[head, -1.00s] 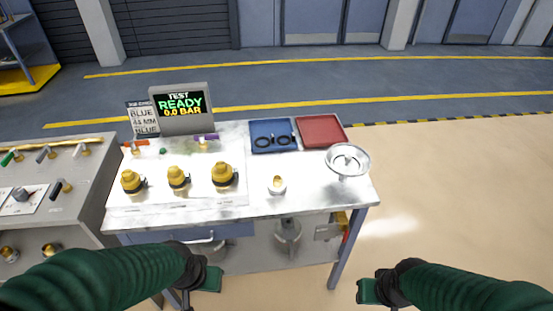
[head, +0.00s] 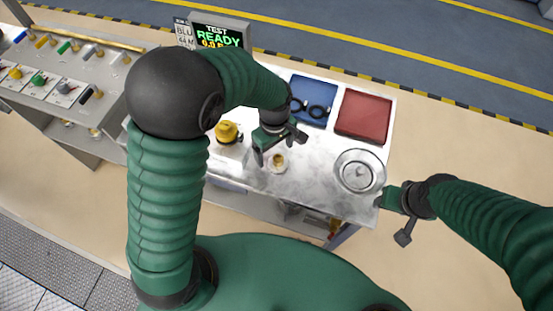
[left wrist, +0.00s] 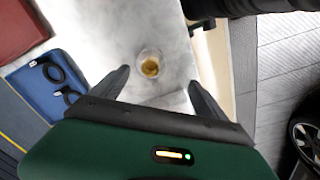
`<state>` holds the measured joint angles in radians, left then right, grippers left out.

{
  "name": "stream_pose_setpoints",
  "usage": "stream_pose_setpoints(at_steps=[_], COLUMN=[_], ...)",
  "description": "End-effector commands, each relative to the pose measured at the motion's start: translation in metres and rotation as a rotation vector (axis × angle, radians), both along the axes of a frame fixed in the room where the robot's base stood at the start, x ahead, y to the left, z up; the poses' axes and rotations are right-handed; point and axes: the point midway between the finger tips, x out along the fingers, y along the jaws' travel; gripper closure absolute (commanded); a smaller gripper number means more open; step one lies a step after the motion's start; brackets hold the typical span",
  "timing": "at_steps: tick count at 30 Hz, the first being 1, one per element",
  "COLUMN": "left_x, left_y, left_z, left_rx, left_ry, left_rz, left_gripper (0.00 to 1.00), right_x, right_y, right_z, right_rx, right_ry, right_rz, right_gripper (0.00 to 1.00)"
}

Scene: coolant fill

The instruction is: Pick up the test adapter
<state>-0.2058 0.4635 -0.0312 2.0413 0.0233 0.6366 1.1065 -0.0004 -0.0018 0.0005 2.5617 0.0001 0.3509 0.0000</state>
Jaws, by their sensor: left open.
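A small brass-coloured piece in a pale round cup (head: 278,162) stands on the bench top; I take it as the test adapter, though its label cannot be read. It also shows in the left wrist view (left wrist: 150,66), just beyond and between the fingertips. My left gripper (head: 280,148) is open and empty over the bench, close to the piece, with no visible contact; its spread fingers also show in the left wrist view (left wrist: 159,78). My right gripper (head: 391,200) is by the bench's right edge; its opening is unclear.
A yellow fitting with a black collar (head: 227,131) stands left of the piece. A blue tray (head: 322,88) with black rings and a red tray (head: 363,115) lie behind. A metal funnel bowl (head: 359,171) is at right. The test screen (head: 219,33) reads READY.

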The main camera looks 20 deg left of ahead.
Motion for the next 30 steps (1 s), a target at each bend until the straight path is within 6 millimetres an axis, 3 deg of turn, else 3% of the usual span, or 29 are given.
stream_pose_setpoints(at_steps=[3,10,16,24,30], left_x=[0.002,0.004,0.007,0.010,0.009], left_y=[0.000,0.000,0.000,-0.001,-0.001], left_z=[-0.030,-0.056,-0.091,-0.099,-0.099], left_rx=[0.002,0.001,0.000,0.000,0.000], left_ry=[0.007,0.003,0.003,0.000,-0.001], left_rz=[0.000,-0.001,-0.001,-0.002,-0.002], left_gripper=[0.15,0.15,0.15,0.15,0.40], right_x=[0.000,0.001,0.001,0.000,0.001], right_y=[0.000,0.000,0.000,0.000,0.000], right_z=[0.000,0.004,0.010,0.009,0.009], right_rx=[0.000,0.000,0.000,0.000,0.000], right_ry=[0.000,-0.001,-0.001,-0.001,-0.001], right_rz=[-0.001,-0.001,-0.001,-0.001,-0.001], right_gripper=[0.48,0.48,0.48,0.48,0.48])
